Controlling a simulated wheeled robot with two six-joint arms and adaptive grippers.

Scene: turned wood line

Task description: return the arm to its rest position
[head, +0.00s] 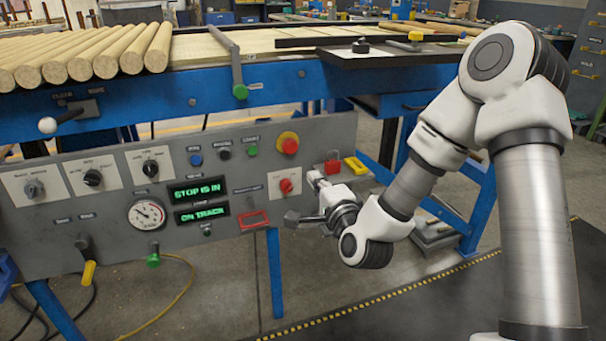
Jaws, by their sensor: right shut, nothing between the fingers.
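My right arm (540,235) comes in from the right and reaches across to the grey control panel (100,250). My right gripper (316,183) is shut and empty in front of the panel's right part. It is close to the red knob (286,186) and the red padlock (333,167); I cannot tell whether it touches anything. The upper green display (198,191) reads "STOP IS IN" and the lower one (202,212) reads "ON TRACK". My left gripper is not in view.
Above the panel, a blue bench (300,85) carries several wooden rods (110,52) and a dark plate (385,54). A red and yellow button (288,143), a gauge (146,214) and a yellow-handled lever (89,273) stick out of the panel. Open floor lies below.

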